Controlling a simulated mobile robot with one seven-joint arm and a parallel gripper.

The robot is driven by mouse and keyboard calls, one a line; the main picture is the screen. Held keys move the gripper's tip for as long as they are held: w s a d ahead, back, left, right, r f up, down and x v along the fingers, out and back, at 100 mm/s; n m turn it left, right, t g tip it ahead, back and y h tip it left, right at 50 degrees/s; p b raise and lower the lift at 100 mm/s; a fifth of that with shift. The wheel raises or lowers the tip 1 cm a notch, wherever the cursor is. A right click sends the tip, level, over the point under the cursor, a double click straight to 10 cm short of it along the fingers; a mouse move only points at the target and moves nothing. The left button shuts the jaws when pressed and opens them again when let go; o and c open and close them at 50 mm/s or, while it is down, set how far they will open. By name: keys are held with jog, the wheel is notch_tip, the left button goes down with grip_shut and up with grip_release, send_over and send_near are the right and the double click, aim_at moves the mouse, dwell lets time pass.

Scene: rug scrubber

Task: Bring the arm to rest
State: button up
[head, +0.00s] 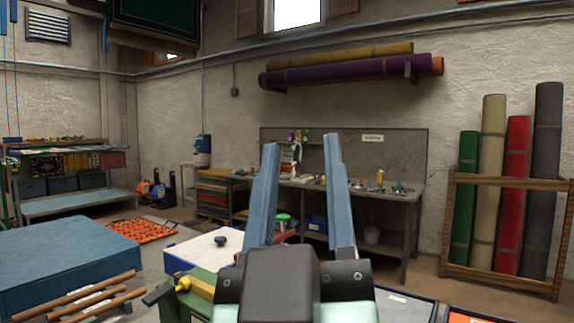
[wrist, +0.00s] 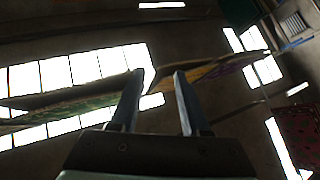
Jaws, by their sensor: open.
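My gripper (head: 302,150) stands raised in the middle of the head view, its two blue fingers pointing up and spread apart. Nothing is between the fingers. In the wrist view my gripper (wrist: 156,75) is also open and empty, facing up toward the ceiling, bright windows and hanging rugs. The fingers touch nothing that I can see. My arm below the gripper is mostly hidden behind the gripper's dark body.
A workbench (head: 385,190) with small items stands at the back wall. Rolled rugs stand in a wooden rack (head: 490,268) at right. A blue padded block (head: 60,262) and wooden poles (head: 75,300) are at lower left. A white-lidded box (head: 205,250) is left of my gripper.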

jog(key=shift+m+t+y, duration=0.7)
jog(key=shift+m+y, duration=0.2)
jog(key=s+r, duration=0.1)
jog(key=r, duration=0.1)
jog(key=s+a+r, duration=0.1)
jog(key=s, duration=0.1)
jog(key=shift+s+r, duration=0.1)
jog(key=shift+r, duration=0.3)
